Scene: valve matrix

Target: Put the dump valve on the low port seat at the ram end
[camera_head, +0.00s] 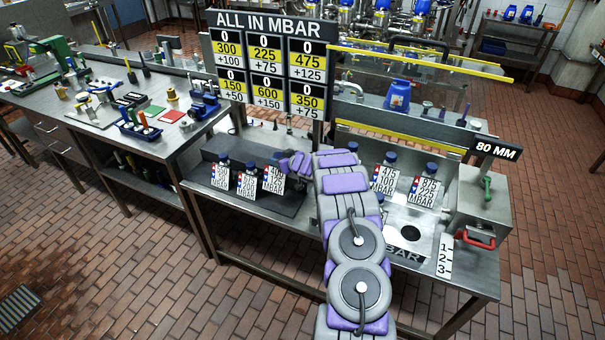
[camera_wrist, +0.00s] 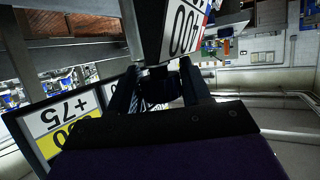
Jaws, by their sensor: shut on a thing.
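My gripper (camera_wrist: 158,82) shows its two dark fingers in the wrist view, shut on a dark valve part between them. A white card (camera_wrist: 183,32) with upside-down black digits hangs beside the fingertips. In the head view, my purple and grey wrist (camera_head: 296,163) reaches left to the valve with a white card (camera_head: 273,180). Two more blue-capped valves with cards, one at the left (camera_head: 220,177) and one beside it (camera_head: 246,181), stand on the bench. A dark round opening (camera_head: 410,233) lies in the steel plate at the right. Which valve is the dump valve is unclear.
Two carded valves, one (camera_head: 385,178) and another (camera_head: 424,190), stand behind the opening. A steel block (camera_head: 480,207) with a red handle stands at the right end. A pressure board (camera_head: 270,65) rises behind. My arm hides the bench's middle.

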